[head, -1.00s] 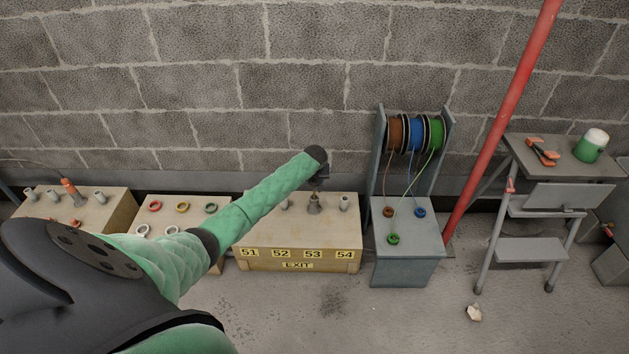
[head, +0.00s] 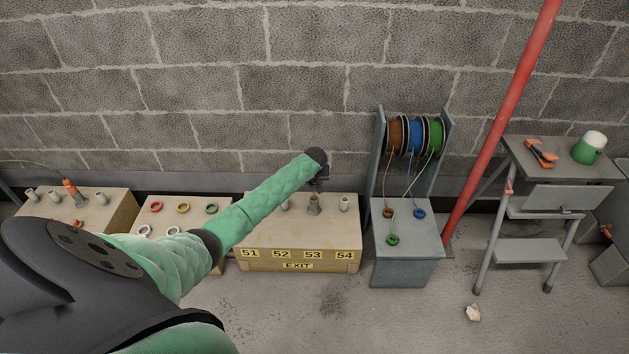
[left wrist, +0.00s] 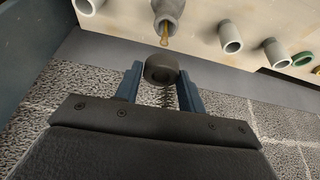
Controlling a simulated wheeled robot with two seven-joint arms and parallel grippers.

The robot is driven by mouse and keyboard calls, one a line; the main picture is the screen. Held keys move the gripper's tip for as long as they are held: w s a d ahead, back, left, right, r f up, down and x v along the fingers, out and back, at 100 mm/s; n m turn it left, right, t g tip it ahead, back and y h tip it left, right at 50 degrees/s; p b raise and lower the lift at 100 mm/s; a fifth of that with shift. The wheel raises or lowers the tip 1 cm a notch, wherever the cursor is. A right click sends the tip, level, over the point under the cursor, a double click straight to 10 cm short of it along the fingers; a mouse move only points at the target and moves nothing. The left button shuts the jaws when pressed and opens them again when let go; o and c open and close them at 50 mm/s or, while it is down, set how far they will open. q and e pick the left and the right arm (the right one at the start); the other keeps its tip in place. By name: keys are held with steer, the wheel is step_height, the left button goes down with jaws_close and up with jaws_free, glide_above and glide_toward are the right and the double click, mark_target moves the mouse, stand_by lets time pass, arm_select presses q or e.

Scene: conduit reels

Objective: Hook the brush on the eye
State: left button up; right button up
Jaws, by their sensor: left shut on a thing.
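My left gripper (left wrist: 160,88) is shut on the brush (left wrist: 162,68), a dark round body with a spiral of bristles (left wrist: 167,96) behind it, between the two blue fingers. Just beyond the brush, a thin brass-coloured end (left wrist: 164,40) sticks out of a grey fitting (left wrist: 170,12); whether it has the eye's loop is too small to tell. A small gap shows between the brush and this end. In the head view my left gripper (head: 319,183) is above the fitting (head: 314,206) over label 53, and the brush is hidden or too small to make out. My right gripper is out of view.
The fitting stands on the wooden exit box (head: 298,240) among grey conduit stubs (head: 344,203). A grey stand with brown, blue and green reels (head: 416,134) is to its right. A red pole (head: 503,110) leans beyond, beside a step stand (head: 530,250).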

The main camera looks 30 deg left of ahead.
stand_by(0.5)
arm_select(q)
steer(key=shift+p, duration=0.45)
steer(key=shift+p, duration=0.6)
stand_by(0.5)
steer(key=shift+f+b, duration=1.7)
steer(key=shift+f, duration=2.35)
stand_by(0.3)
steer(key=o, duration=1.5)
